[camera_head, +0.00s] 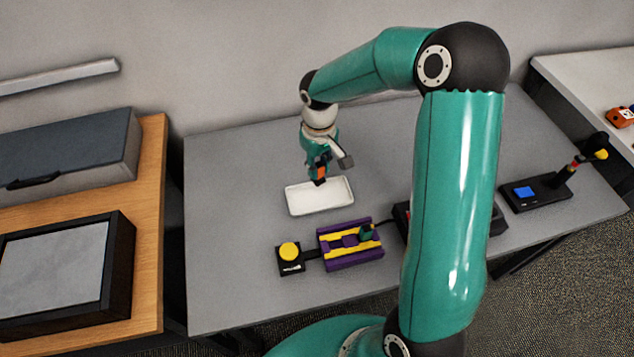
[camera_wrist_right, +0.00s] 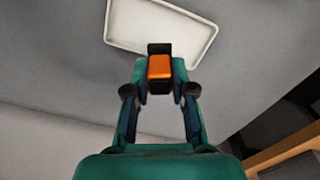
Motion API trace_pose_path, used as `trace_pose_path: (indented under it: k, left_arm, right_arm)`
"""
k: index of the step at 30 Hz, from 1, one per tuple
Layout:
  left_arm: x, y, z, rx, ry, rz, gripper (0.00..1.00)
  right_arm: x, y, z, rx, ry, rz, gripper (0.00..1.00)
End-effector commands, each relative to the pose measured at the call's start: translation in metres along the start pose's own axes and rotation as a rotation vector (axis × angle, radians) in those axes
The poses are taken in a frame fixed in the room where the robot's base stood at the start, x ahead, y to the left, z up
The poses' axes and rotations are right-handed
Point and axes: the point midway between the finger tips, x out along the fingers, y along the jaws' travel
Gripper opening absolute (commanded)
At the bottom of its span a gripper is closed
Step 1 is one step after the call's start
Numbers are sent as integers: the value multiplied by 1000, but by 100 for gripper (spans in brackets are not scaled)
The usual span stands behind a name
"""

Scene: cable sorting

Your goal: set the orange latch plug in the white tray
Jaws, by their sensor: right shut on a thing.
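The orange latch plug (camera_wrist_right: 160,68) is orange with black ends. My right gripper (camera_head: 318,174) is shut on it, and the plug shows between the two fingertips in the right wrist view. In the head view the plug (camera_head: 321,171) is small and partly covered by the fingers. The white tray (camera_head: 330,206) is a shallow rectangle with a raised rim on the grey table. The gripper and plug are over the tray's back edge in the head view. I cannot tell whether the plug touches the tray. My left gripper does not show.
A purple and yellow fixture (camera_head: 350,258) with a yellow-button box (camera_head: 290,254) stands in front of the tray. My arm hides part of a dark box. The table's left side is clear.

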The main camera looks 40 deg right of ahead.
Motion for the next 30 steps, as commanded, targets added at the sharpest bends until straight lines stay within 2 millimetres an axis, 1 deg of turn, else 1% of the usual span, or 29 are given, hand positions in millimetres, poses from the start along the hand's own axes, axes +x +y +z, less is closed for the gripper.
trace_pose_path:
  k: [1, 3, 8, 16, 19, 26, 29, 30]
  left_arm:
    - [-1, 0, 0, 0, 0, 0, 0]
    - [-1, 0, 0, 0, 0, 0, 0]
    - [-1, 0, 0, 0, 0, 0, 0]
    - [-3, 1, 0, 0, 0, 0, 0]
    - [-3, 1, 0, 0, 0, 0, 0]
    - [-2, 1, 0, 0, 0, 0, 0]
    - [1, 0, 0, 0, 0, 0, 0]
    - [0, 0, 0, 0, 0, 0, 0]
  right_arm:
    - [9, 0, 1, -1, -3, 0, 0]
    - [18, 0, 0, -1, -1, 0, 0]
    - [28, 0, 0, -1, 0, 0, 0]
    - [63, 0, 0, -1, -2, 0, 0]
    - [68, 0, 0, -2, 1, 0, 0]
    - [68, -1, -1, -2, 2, 0, 0]
    - [71, -1, -1, -2, 2, 0, 0]
    - [70, -1, -1, -2, 2, 0, 27]
